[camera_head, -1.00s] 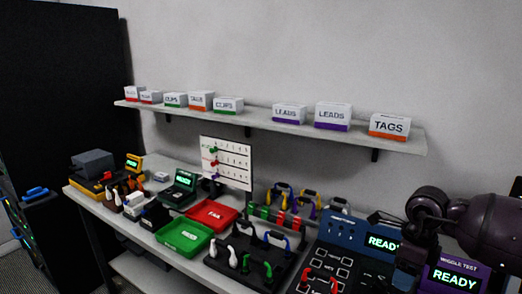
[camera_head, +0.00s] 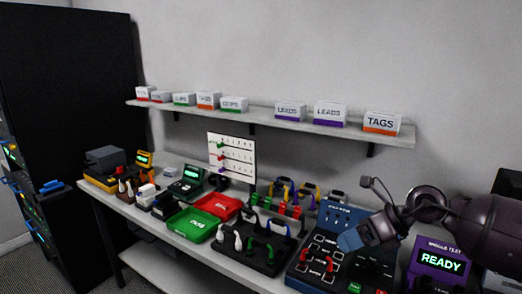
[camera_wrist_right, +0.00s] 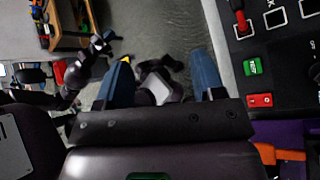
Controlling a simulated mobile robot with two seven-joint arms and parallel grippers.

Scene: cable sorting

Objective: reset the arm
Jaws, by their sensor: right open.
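My right arm comes in from the right in the head view. Its gripper (camera_head: 362,236) has blue fingers and hangs in front of the blue test console (camera_head: 335,215), hiding the console's screen. In the right wrist view the two blue fingers stand wide apart, with nothing between the tips of the gripper (camera_wrist_right: 165,78) but floor and dark parts farther off. A dark jointed arm part (camera_wrist_right: 88,62) shows at the left of that view, probably my left arm; its jaws are not clear. My left arm does not show in the head view.
The bench holds a purple "READY" tester (camera_head: 440,262), a red tray (camera_head: 222,203), a green tray (camera_head: 190,226) and a black cable rack (camera_head: 262,262). A shelf (camera_head: 275,122) with labelled boxes runs along the wall. A black cabinet (camera_head: 70,100) stands at the left.

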